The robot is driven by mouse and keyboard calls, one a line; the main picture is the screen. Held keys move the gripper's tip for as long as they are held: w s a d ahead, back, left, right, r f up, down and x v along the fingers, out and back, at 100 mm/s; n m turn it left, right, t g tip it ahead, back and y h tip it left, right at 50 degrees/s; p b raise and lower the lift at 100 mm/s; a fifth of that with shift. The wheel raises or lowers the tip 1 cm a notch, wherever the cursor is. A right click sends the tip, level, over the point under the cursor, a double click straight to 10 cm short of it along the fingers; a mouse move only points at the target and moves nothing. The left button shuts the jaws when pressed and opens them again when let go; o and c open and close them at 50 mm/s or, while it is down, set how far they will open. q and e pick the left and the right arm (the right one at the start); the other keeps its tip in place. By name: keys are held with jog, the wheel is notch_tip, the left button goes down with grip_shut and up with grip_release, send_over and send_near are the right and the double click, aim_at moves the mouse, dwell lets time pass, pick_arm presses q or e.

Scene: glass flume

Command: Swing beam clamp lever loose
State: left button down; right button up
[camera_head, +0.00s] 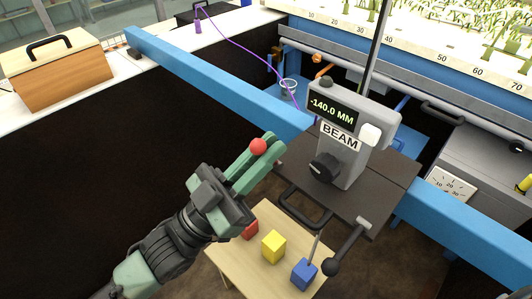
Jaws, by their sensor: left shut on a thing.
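My left gripper (255,158) reaches in from the lower left, its green fingers closed around a red ball knob (258,146). The knob shows at the fingertips, left of the beam carriage; whatever it is attached to is hidden. The grey box marked BEAM (341,137) stands on the dark carriage plate (398,176) over the blue beam (215,85). Its display reads -140.0 MM. My right gripper is not in view.
A small wooden table below holds red (250,230), yellow (273,246) and blue (304,274) blocks. A black knob (324,167) and dark handle (303,207) are close right of my gripper. A wooden box (60,75) stands on the left counter.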

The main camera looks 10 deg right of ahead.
pick_arm(q)
jog(key=c, duration=1.8)
grip_release()
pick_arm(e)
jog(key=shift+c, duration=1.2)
pick_arm(q)
jog(key=o, duration=0.3)
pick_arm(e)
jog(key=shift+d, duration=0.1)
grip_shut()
pick_arm(q)
jog(key=shift+a+f, duration=0.1)
jog(key=shift+f, duration=0.05)
jog(key=s+a, duration=0.4)
jog(key=a, duration=0.8)
jog(key=shift+s+f, duration=0.2)
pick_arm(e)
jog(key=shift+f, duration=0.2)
